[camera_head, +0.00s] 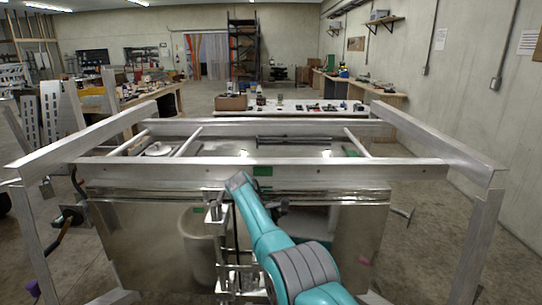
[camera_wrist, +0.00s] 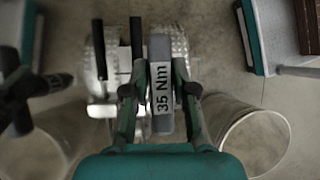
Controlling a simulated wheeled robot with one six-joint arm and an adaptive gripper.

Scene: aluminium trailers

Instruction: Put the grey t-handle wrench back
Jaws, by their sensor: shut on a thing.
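In the wrist view, my gripper (camera_wrist: 160,92) is shut on a grey bar marked "35 Nm" (camera_wrist: 160,55), which I take to be the grey t-handle wrench. The bar stands between the two fingers, with its label facing the camera. Two black handles (camera_wrist: 100,50) stand just left of it, over a shiny metal part (camera_wrist: 108,108). I cannot tell whether the wrench touches that part. In the head view, my teal arm reaches down and forward near an upright metal stand (camera_head: 213,228). My gripper and the wrench cannot be made out there.
An aluminium trailer frame (camera_head: 318,172) spans the view ahead, close to my arm. In the wrist view, a round bin (camera_wrist: 254,140) is at lower right and another (camera_wrist: 35,150) at lower left. A teal-edged panel (camera_wrist: 250,40) is at upper right. A table with tools (camera_head: 285,106) stands behind.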

